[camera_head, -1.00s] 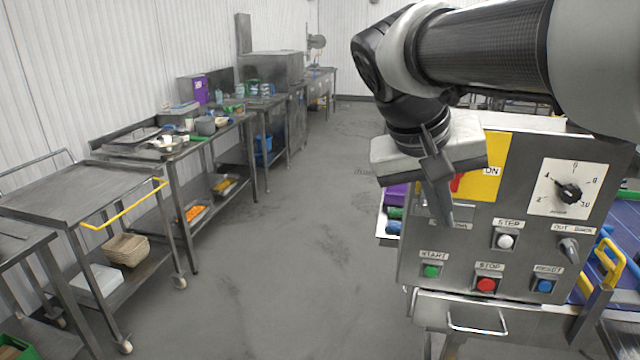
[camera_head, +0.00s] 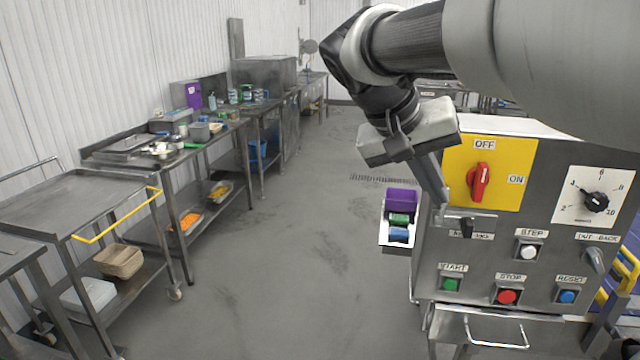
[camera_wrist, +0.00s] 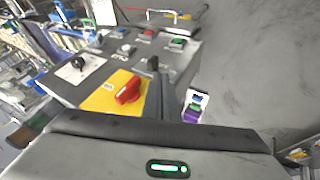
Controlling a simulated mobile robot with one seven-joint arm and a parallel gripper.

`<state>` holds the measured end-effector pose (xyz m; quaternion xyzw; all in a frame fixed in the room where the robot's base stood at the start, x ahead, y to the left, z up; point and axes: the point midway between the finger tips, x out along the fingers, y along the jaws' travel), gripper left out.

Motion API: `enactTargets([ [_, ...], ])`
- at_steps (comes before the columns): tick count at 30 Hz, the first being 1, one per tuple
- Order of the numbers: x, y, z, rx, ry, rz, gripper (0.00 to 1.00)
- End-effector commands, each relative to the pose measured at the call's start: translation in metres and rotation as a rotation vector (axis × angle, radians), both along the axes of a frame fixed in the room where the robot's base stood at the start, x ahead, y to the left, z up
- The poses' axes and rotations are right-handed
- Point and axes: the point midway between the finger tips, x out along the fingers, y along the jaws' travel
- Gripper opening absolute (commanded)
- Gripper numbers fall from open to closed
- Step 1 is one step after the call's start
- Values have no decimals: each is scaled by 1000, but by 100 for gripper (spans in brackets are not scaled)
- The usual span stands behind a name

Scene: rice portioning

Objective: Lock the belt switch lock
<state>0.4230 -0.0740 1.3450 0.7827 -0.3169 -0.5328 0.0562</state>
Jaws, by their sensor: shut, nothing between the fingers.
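The red belt switch (camera_head: 480,182) sits on a yellow plate (camera_head: 515,157) marked OFF and ON, with its handle upright towards OFF. Just below it is a grey metal slide plate with a small black knob (camera_head: 466,228), apparently the switch lock; its label is partly hidden. My gripper (camera_head: 442,207) is shut and empty, its fingertips close to the left end of that plate; I cannot tell whether they touch. In the wrist view the red switch (camera_wrist: 128,90) shows clearly, and a dark upright part beside it is hard to make out.
The control panel also carries a green START button (camera_head: 450,284), a red STOP button (camera_head: 507,297), a blue RESET button (camera_head: 567,297) and a numbered dial (camera_head: 596,202). A tray of purple, green and blue items (camera_head: 401,197) is left of the panel.

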Motion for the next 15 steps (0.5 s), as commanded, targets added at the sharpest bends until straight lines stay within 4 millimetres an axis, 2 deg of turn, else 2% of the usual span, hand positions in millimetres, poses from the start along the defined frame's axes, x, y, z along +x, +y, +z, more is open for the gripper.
enactTargets([
  [9, 12, -32, -46, 0, 3, -2, 0],
  [15, 18, -46, -66, 1, 2, -3, 0],
])
